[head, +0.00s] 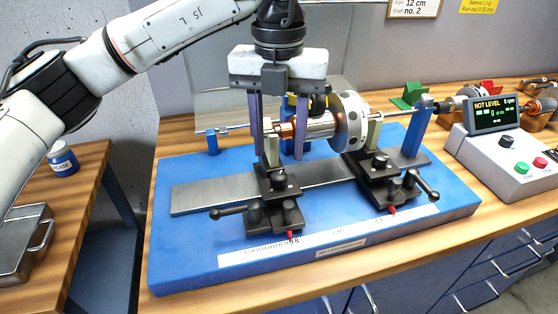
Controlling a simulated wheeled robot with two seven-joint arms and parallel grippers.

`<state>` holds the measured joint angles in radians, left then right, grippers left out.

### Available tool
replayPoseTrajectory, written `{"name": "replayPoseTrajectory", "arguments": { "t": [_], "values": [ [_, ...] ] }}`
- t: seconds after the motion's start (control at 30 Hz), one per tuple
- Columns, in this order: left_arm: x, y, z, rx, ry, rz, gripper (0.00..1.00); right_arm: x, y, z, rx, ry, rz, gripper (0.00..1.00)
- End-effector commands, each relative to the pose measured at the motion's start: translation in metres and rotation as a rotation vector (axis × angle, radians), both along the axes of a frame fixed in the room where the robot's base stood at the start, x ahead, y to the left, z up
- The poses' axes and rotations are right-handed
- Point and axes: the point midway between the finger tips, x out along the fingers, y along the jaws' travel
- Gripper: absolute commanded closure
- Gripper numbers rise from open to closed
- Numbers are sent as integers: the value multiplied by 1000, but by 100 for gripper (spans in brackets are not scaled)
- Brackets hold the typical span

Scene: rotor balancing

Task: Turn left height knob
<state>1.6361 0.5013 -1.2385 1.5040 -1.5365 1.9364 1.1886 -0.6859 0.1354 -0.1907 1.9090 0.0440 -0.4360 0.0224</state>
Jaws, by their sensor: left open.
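My left gripper (279,158) points down over the left support, open, one purple-grey finger on each side of the upright there. The left support (273,205) is a black block on the grey rail, with a black knob (279,182) on top, taken as the left height knob. The knob is just below and between the fingertips; I cannot tell whether they touch anything. The rotor (350,122), a silver shaft with a copper band and a large disc, lies across the left and right supports. The right support (378,182) has a similar knob (380,160). My right gripper is not seen.
The blue base plate (190,250) has a ruler strip along its front. Black lever handles (425,187) stick out from the supports. A control box (505,160) at right has a screen reading "NOT LEVEL".

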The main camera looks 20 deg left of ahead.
Motion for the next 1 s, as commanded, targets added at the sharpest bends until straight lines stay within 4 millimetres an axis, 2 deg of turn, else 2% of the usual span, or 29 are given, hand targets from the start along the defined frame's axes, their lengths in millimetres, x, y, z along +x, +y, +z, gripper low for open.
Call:
{"name": "replayPoseTrajectory", "arguments": {
  "t": [0.1,0.23,0.4,0.67,0.77,0.9,1.0],
  "values": [
    [0,-1,23,-2,-2,-1,58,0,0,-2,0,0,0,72],
    [0,0,37,-1,-2,1,58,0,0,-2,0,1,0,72],
    [0,0,44,-1,1,0,58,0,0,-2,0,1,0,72],
    [0,0,43,-1,1,2,58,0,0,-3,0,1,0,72],
    [1,-1,37,3,0,34,58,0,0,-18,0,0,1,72],
    [2,-1,27,9,4,158,58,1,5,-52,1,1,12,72],
    [2,-1,28,9,3,257,58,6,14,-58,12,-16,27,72]
  ]
}}
